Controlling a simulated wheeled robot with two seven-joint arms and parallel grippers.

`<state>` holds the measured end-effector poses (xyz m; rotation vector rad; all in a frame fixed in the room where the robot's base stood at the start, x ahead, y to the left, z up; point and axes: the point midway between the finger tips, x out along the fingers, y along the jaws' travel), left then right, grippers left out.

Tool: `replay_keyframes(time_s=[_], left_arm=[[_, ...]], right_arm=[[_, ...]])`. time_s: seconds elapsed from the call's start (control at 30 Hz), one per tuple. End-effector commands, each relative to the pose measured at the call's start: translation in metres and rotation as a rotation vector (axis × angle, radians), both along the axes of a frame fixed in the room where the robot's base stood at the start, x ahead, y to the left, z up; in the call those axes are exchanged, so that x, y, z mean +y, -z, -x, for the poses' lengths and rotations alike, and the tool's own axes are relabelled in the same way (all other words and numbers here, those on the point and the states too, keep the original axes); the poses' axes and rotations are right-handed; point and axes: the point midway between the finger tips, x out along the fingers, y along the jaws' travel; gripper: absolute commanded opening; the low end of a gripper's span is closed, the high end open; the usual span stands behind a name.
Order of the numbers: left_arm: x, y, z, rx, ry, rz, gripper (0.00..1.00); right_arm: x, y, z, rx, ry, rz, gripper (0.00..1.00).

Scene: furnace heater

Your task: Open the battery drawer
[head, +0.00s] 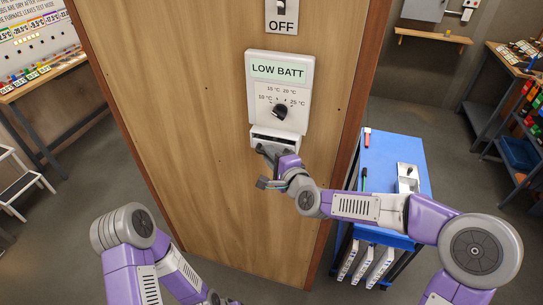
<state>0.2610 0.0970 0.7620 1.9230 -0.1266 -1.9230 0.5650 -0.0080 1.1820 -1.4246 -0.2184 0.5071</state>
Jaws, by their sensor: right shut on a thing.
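A white thermostat (279,90) is mounted on the wooden panel. Its green display reads LOW BATT, and a black dial (281,111) sits below. The battery drawer (257,140) is at the thermostat's bottom edge. A dark gap shows along its top, so it looks at least partly pulled out; how far is hard to tell. My right gripper (265,152) is at the drawer's front, shut on it, and its fingers hide part of that front. My left arm is folded low at the left, and its gripper is out of view.
An OFF switch plate (282,15) is above the thermostat. A blue-topped cart (390,150) stands right of the panel, close under my right arm, with small items on it. Workbenches stand at the far left and right. The panel left of the thermostat is bare.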

Motion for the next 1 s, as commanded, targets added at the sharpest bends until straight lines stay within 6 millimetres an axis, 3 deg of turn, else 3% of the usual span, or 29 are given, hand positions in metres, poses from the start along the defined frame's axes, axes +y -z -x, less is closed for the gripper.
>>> replay_keyframes(time_s=[0.17, 0.5, 0.67, 0.7, 0.8, 1.0], left_arm=[[0.000, 0.005, 0.000, 0.000, 0.000, 0.000, 0.43], [0.000, 0.033, 0.000, 0.000, 0.000, 0.000, 0.43], [0.000, 0.030, 0.000, 0.000, 0.000, 0.000, 0.43], [0.000, 0.030, 0.000, 0.000, 0.000, 0.000, 0.43], [0.000, 0.030, 0.000, 0.000, 0.000, 0.000, 0.43], [0.000, 0.030, 0.000, 0.000, 0.000, 0.000, 0.43]], right_arm=[[0.002, 0.000, 0.005, -0.004, -0.001, 0.000, 0.00], [0.018, 0.001, 0.052, -0.005, -0.001, 0.002, 0.00], [0.017, -0.001, 0.052, -0.001, -0.001, 0.000, 0.00], [0.017, -0.001, 0.052, -0.001, -0.001, 0.000, 0.23], [0.017, -0.001, 0.051, -0.001, -0.001, 0.000, 0.38], [0.017, -0.001, 0.051, 0.000, -0.001, 0.000, 0.40]])
